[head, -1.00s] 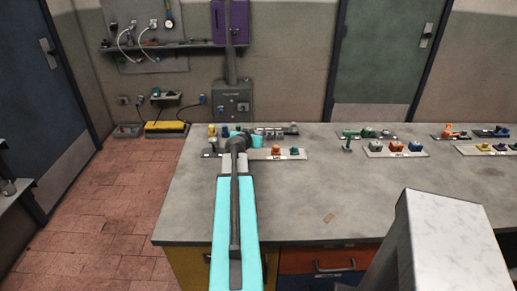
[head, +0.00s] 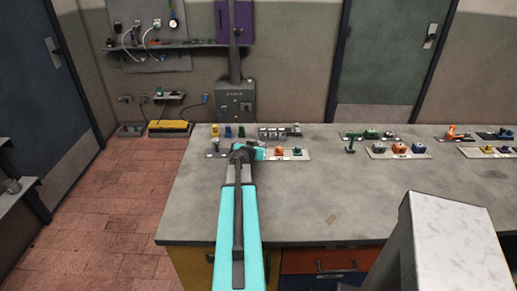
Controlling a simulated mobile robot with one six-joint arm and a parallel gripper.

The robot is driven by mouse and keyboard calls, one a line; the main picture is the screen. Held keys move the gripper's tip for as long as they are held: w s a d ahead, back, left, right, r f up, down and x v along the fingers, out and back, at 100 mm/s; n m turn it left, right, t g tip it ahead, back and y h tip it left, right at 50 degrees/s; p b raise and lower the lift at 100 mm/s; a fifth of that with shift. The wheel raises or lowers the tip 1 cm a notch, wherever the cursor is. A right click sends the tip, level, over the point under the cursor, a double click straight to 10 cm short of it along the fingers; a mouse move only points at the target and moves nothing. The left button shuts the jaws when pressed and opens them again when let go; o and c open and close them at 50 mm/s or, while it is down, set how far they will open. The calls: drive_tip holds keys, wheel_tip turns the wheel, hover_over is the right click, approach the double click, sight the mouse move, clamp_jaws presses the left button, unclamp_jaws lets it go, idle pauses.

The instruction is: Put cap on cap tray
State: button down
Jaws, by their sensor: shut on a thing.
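A light tray (head: 304,157) on the bench holds an orange cap-like piece (head: 279,151) and a green one (head: 297,151); I take it as the cap tray, though its label is too small to read. My gripper (head: 262,153), with cyan fingers, is at the left end of this tray, low over it. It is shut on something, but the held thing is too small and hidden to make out. I cannot tell whether it touches the tray. My arm covers the bench in front of the gripper.
Small yellow and blue pieces (head: 228,131) stand behind my gripper, beside a grey block row (head: 279,132). A grey post-like piece (head: 216,147) stands left of my wrist. Another tray (head: 399,153) with coloured pieces lies to the right. The front of the bench (head: 350,200) is mostly clear.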

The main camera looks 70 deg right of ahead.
drive_tip(key=shift+f, duration=1.1)
drive_tip(key=shift+f, duration=0.15)
drive_tip(key=c, duration=1.5)
unclamp_jaws()
drive_tip(key=shift+c, duration=0.2)
drive_tip(key=shift+r, duration=0.2)
drive_tip(key=shift+b+v, duration=1.25)
drive_tip(key=shift+v, duration=4.45)
drive_tip(key=shift+w, duration=0.15)
